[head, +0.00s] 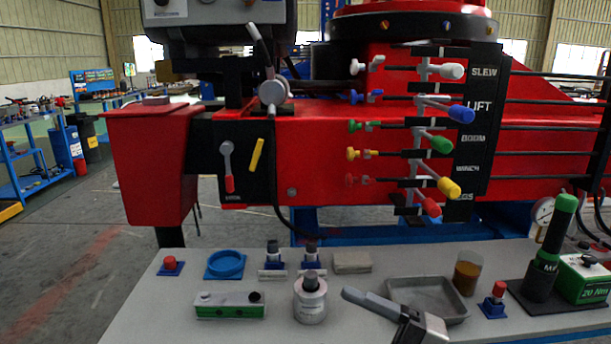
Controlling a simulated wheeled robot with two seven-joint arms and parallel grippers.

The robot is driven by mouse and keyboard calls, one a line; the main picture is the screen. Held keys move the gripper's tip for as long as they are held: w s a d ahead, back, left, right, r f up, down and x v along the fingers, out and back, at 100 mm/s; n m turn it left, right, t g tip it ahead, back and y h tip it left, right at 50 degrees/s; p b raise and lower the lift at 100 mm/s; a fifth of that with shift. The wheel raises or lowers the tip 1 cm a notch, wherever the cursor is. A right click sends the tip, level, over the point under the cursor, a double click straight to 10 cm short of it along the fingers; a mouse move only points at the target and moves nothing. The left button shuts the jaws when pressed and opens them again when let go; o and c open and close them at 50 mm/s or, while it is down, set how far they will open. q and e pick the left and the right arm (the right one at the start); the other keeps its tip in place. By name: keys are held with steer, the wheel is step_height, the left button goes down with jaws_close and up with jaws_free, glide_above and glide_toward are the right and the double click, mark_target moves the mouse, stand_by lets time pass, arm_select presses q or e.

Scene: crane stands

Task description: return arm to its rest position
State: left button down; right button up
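A grey, angular piece (398,313) with a bar and a silver block shows at the bottom centre, over the front of the table. I cannot tell whether it is a tool or part of me. A dark shape (601,160) cuts in at the right edge and is too cropped to identify. No gripper is seen touching the levers or the table objects.
A red crane stand (330,150) carries coloured levers (440,145) marked SLEW, LIFT and WINCH. The grey table (160,310) holds a green level (230,304), blue ring (225,265), metal weight (310,302), grey tray (428,294), brown jar (467,274) and green torque tool (550,245).

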steer(key=s+d+f+m+t+h+p, duration=0.1)
steer(key=d+f+m+t+h, duration=0.45)
steer(key=m, duration=0.55)
steer(key=d+f+m+t+h+p, duration=0.1)
steer(key=d+f+m+t+h, duration=0.15)
steer(key=f+m+h, duration=0.5)
steer(key=s+f+m+g+h, duration=0.2)
steer(key=s+f+m+g, duration=0.3)
steer(key=s+f+m, duration=0.2)
steer(key=shift+s+f+h, duration=0.3)
steer(key=shift+s+f, duration=0.35)
steer(key=shift+s, duration=0.55)
